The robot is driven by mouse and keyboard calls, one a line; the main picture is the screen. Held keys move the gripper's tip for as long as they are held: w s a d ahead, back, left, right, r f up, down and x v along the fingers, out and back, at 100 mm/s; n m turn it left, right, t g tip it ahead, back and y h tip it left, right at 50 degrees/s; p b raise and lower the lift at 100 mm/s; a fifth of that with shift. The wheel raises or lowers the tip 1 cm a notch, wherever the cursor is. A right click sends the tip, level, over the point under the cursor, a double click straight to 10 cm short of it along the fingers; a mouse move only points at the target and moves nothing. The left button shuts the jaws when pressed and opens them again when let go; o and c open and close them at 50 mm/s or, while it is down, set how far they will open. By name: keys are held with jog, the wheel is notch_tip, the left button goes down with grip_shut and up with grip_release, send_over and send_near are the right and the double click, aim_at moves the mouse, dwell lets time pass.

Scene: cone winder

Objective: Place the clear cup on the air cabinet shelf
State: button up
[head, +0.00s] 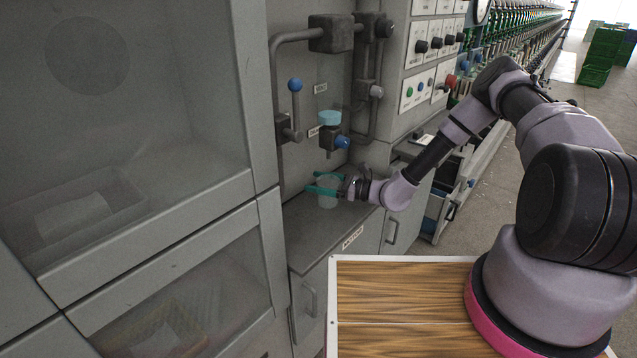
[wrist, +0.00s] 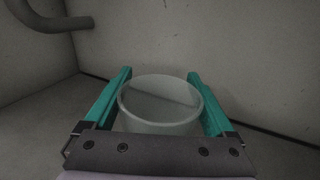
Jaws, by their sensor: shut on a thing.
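The clear cup (head: 327,192) is upright between the teal fingers of my gripper (head: 326,183), at the grey air cabinet shelf (head: 320,232). In the wrist view the cup (wrist: 160,104) fills the space between the two fingers of my gripper (wrist: 160,100), which are shut on its sides. The cup looks empty. Its base is hidden in the wrist view, and I cannot tell whether it touches the shelf.
A pipe with a blue-knobbed lever (head: 295,86) and a filter with a light-blue cap (head: 330,118) are on the wall behind and above the cup. A grey cabinet with a clear window (head: 120,110) stands at left. The shelf's front part is clear.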

jog(key=o, duration=1.1)
jog(key=shift+f, duration=0.1)
jog(key=shift+c, duration=0.2)
